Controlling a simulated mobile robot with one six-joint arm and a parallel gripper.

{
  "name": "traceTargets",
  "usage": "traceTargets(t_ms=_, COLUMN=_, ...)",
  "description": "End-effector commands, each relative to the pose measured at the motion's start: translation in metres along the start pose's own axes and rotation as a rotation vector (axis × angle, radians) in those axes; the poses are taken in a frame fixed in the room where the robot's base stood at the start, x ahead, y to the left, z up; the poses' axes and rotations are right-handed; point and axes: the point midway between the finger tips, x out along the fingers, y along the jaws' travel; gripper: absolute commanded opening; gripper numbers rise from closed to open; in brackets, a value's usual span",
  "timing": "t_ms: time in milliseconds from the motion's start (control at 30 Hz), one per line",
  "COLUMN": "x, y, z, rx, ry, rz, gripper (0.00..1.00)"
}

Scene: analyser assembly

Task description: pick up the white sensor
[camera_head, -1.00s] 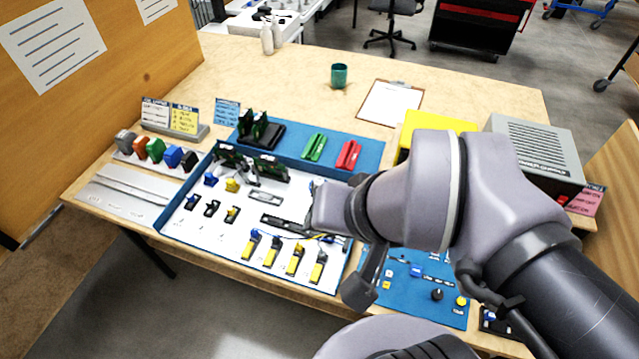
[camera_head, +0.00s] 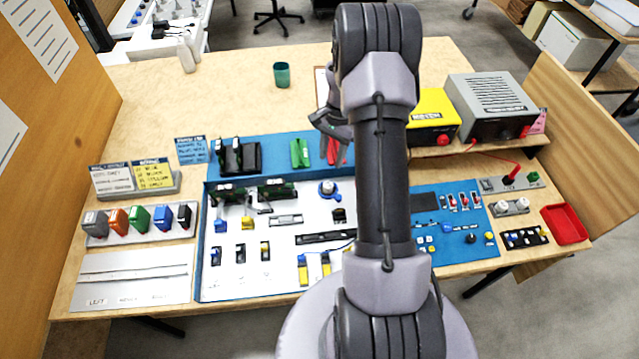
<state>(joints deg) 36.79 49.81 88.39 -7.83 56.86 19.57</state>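A small round whitish part with a dark blue middle (camera_head: 327,188) stands on the white board at the centre of the table; it may be the white sensor, but it is too small to be sure. My gripper (camera_head: 338,152) hangs above and beyond it, over the blue mat by the red part. My gripper's dark fingers are seen from the side and partly overlap. I cannot tell how far apart they are. I see nothing clearly held. My arm hides the part of the table right of the board.
Two whitish round parts (camera_head: 511,206) sit on a grey plate at the right, near a red tray (camera_head: 564,224). A yellow box (camera_head: 433,117) and a grey box (camera_head: 492,106) stand on a raised shelf. A green cup (camera_head: 281,75) stands at the back, with bare table around it.

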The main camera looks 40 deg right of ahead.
Motion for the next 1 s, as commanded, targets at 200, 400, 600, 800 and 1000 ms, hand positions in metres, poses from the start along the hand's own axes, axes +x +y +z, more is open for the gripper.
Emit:
traceTargets(t_ms=200, x=0.056, y=0.000, z=0.000, rx=-0.002, ry=-0.001, rz=0.001, gripper=0.39)
traceTargets(t_ms=400, x=0.074, y=0.001, z=-0.002, rx=-0.002, ry=0.000, rz=0.000, gripper=0.39)
traceTargets(t_ms=600, x=0.113, y=0.003, z=-0.006, rx=-0.003, ry=-0.001, rz=0.002, gripper=0.39)
traceTargets(t_ms=800, x=0.115, y=0.003, z=-0.006, rx=-0.003, ry=0.001, rz=0.000, gripper=0.39)
traceTargets(t_ms=1000, x=0.115, y=0.003, z=-0.005, rx=-0.003, ry=0.001, rz=0.000, gripper=0.04)
